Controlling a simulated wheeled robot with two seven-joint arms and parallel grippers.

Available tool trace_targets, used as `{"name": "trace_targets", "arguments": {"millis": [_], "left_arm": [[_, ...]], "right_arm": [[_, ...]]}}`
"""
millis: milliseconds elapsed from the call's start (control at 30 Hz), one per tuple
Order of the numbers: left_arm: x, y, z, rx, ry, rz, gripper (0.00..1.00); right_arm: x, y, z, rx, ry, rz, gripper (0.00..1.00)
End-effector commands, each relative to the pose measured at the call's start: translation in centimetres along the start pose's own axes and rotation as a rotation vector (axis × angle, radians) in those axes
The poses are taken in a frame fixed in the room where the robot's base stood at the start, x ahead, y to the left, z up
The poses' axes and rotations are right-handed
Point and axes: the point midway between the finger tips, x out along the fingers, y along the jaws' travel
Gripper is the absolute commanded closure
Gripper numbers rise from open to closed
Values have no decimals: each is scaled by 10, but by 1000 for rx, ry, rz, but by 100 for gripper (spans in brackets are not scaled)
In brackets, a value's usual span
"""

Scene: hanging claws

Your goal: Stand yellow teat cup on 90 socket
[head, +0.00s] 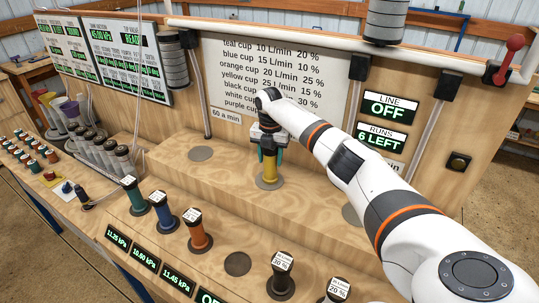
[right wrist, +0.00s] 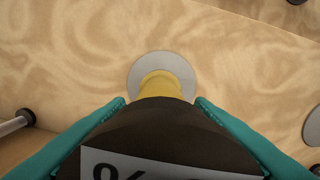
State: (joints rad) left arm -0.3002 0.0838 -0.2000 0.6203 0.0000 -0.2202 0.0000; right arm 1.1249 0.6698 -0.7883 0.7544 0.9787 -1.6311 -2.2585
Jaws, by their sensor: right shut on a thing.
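The yellow teat cup (head: 269,168) is upright in my right gripper (head: 269,155), whose teal fingers close on its dark upper part. Its yellow foot is over a grey round socket disc (head: 265,185) on the raised wooden step; I cannot tell whether it rests on the disc. In the right wrist view the dark top with a white label (right wrist: 165,165) fills the bottom, the yellow body (right wrist: 160,86) shows beyond it, and the grey disc (right wrist: 176,65) surrounds its foot. No "90" marking is readable. My left gripper is not in view.
Empty grey discs lie left (head: 201,153) and right (head: 350,214) on the step. Green (head: 133,195), blue (head: 163,213), orange (head: 198,232) and black (head: 281,277) cups stand in front, with an empty dark spot (head: 237,263) between orange and black. A sign board (head: 270,70) stands behind.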

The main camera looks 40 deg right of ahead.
Motion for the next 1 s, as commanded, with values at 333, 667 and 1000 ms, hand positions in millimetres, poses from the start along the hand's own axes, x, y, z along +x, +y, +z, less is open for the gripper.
{"name": "trace_targets", "arguments": {"millis": [333, 667, 1000], "left_arm": [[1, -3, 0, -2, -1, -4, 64], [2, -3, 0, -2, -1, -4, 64], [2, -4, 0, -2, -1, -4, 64]], "right_arm": [[1, -1, 0, -1, 0, -2, 96], [5, -1, 0, -1, 1, -2, 28], [5, 0, 0, -1, 0, 0, 16]]}}
